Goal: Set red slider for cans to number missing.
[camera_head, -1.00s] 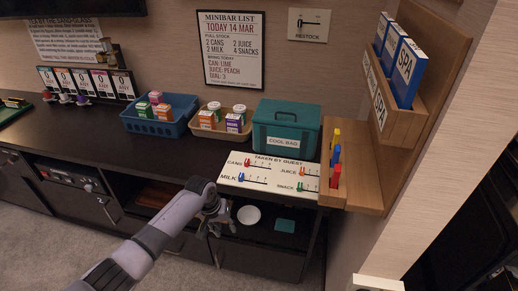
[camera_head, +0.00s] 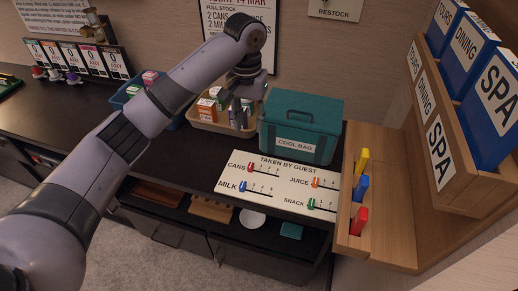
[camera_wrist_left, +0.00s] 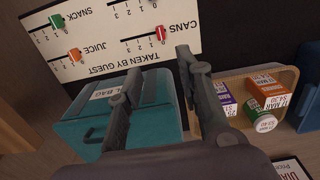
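The white "TAKEN BY GUEST" board (camera_head: 272,190) lies at the counter's front edge. Its red cans slider (camera_head: 250,168) is at the left, 0 end of its track; it also shows in the wrist view (camera_wrist_left: 160,33). The blue milk slider (camera_head: 242,187), orange juice slider (camera_head: 316,183) and green snack slider (camera_head: 311,203) sit on their own tracks. My left gripper (camera_head: 232,112) is open and empty, above the beige basket and left of the cool bag. In the wrist view its fingers (camera_wrist_left: 157,65) are spread, with the board beyond them. My right gripper is not in view.
The teal cool bag (camera_head: 300,125) stands behind the board. The beige basket (camera_head: 205,123) holds cartons and cans; a blue basket (camera_head: 122,100) is partly hidden by my arm. A wooden rack with coloured pegs (camera_head: 352,220) borders the board's right. The MINIBAR LIST (camera_head: 222,20) is partly covered.

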